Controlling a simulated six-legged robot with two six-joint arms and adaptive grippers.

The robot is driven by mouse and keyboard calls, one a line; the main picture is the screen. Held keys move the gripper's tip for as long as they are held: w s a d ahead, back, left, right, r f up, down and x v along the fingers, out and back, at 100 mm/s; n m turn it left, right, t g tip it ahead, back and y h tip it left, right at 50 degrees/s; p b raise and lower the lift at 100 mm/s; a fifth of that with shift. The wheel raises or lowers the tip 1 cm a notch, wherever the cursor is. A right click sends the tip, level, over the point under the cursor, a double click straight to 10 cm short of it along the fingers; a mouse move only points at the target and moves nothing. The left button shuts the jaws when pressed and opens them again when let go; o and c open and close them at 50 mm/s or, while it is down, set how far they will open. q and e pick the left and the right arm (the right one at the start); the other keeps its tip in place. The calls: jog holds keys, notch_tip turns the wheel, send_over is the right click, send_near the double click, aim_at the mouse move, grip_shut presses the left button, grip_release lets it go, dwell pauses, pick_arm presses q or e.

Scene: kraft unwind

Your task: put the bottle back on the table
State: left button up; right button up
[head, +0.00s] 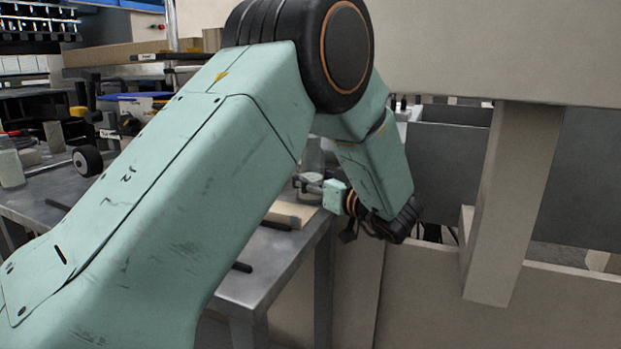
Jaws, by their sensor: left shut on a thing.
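My left arm fills the left and middle of the head view and bends down at its elbow. My left gripper (309,184) is small and partly hidden, near the right end of the metal table (285,262). It is shut on a clear bottle (312,156), which looks upright. The forearm and upper arm cover part of the bottle's surroundings. I cannot tell whether the bottle's base touches the tabletop. My right gripper is not in view.
A tan block (291,213) lies on the table just below the gripper. A dark rod (242,267) lies near the front edge. Jars, tools and a blue-lidded bin (139,104) crowd the left side. A beige post (513,200) stands at the right.

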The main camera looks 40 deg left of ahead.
pick_arm(q)
jog(key=o, duration=1.4)
jog(key=shift+d, duration=0.15)
